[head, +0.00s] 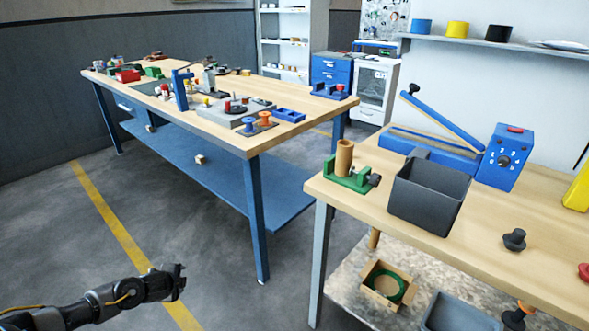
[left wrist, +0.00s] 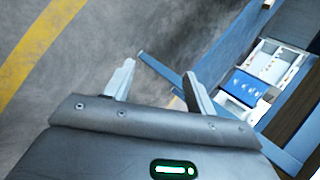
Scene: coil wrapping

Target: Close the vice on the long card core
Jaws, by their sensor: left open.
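A green vice (head: 336,181) stands at the near left corner of the right-hand wooden table. A tan card core (head: 344,156) stands upright in it. A dark knob (head: 374,180) sits at the vice's right side. I cannot tell whether the jaws touch the core. My left gripper (head: 180,283) is low at the lower left of the head view, over the floor and well away from the vice. In the left wrist view its two fingers (left wrist: 160,70) are apart with nothing between them. My right gripper does not show.
A dark grey bin (head: 423,205) stands just right of the vice, with a blue lever tool (head: 505,157) behind it. A black knob-shaped piece (head: 514,240) lies nearer. The lower shelf holds a cardboard box (head: 387,284). A cluttered long workbench (head: 245,142) stands at left. Floor between is clear.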

